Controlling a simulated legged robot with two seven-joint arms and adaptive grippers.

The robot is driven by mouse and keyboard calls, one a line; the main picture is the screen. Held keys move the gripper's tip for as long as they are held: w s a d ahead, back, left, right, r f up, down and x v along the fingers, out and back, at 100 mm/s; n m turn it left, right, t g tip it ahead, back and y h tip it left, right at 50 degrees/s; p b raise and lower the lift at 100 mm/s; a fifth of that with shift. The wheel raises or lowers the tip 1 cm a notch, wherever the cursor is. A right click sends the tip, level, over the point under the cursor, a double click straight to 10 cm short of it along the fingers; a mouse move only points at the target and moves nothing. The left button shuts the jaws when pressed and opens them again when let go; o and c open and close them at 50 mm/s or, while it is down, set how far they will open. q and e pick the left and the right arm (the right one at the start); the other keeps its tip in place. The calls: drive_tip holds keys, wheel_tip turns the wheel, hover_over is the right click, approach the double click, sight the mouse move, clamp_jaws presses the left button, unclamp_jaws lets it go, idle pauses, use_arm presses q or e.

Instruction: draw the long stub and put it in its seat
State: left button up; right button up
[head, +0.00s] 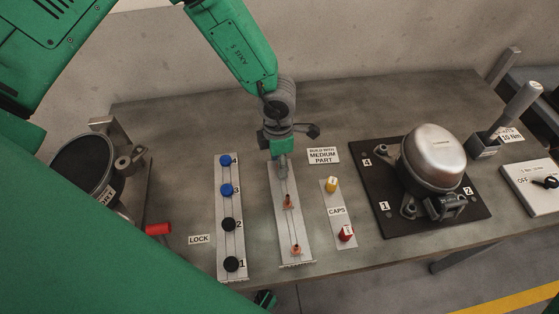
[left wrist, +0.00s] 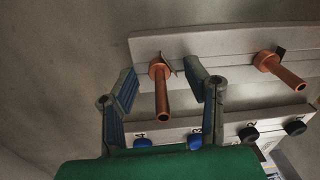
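My left gripper (head: 282,168) is over the far end of a pale rack (head: 292,228). In the left wrist view the gripper's fingers (left wrist: 162,82) are open, one on each side of a copper stub (left wrist: 163,98), with visible gaps. That stub stands in the rack and is hidden under the gripper in the head view. Two other copper stubs stand nearer, a middle one (head: 288,202) and a near one (head: 296,250). Another stub also shows at the right of the left wrist view (left wrist: 280,71). I cannot tell which seat is meant.
A lock strip (head: 229,208) with blue and black knobs lies left of the rack. A caps strip (head: 337,212) with yellow and red caps lies right.

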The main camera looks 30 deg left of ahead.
use_arm(q)
wheel_tip(320, 180, up, 12)
drive_tip(key=shift+w+a, duration=0.25)
idle(0.3)
drive_tip(key=shift+f, duration=0.1)
idle(0.4)
